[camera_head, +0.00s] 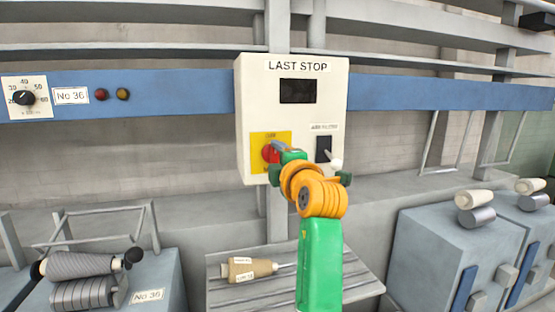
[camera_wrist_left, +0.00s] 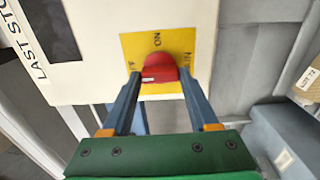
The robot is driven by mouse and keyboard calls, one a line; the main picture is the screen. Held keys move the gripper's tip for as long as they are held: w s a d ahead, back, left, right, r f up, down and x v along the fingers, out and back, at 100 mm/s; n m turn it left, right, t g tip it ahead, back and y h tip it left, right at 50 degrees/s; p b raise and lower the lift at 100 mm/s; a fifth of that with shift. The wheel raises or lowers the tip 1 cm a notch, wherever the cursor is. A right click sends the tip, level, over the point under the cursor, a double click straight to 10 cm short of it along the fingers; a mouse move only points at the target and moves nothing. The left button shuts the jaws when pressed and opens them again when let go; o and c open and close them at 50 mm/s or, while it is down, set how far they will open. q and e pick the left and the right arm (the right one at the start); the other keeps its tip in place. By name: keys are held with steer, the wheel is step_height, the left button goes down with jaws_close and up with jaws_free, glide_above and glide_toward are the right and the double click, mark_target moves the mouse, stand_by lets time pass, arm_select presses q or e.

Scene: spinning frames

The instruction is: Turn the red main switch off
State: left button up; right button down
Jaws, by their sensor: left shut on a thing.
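The red main switch (camera_head: 267,154) sits on a yellow plate (camera_head: 257,139) at the lower left of the cream "LAST STOP" box (camera_head: 256,90). In the left wrist view, the red knob (camera_wrist_left: 158,65) stands on the yellow plate (camera_wrist_left: 130,46), with dark lettering around it and a pale mark on its near edge. My left gripper (camera_head: 275,149) is at the switch, its green and orange arm hiding part of the box's lower edge. In the wrist view, its two blue-grey fingers (camera_wrist_left: 160,75) are on either side of the knob, shut on it. My right gripper is out of view.
A black panel with a pale lever (camera_head: 336,162) is right of the switch, close to my left wrist. Below, a slatted shelf (camera_head: 222,297) holds a labelled bobbin (camera_head: 246,270). Grey machine blocks stand at both sides. A blue rail (camera_head: 190,92) runs behind.

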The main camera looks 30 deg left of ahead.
arm_select(q)
steer(key=shift+r, duration=0.15)
steer(key=o, duration=1.1)
steer(key=shift+o, duration=1.4)
steer(key=shift+s+d+f+b, duration=0.15)
steer(key=shift+d+f+b, duration=0.15)
steer(key=shift+b, duration=0.1)
steer(key=b+v, duration=0.3)
steer(key=v, duration=0.3)
steer(key=shift+s+r, duration=0.15)
steer(key=shift+r, duration=0.05)
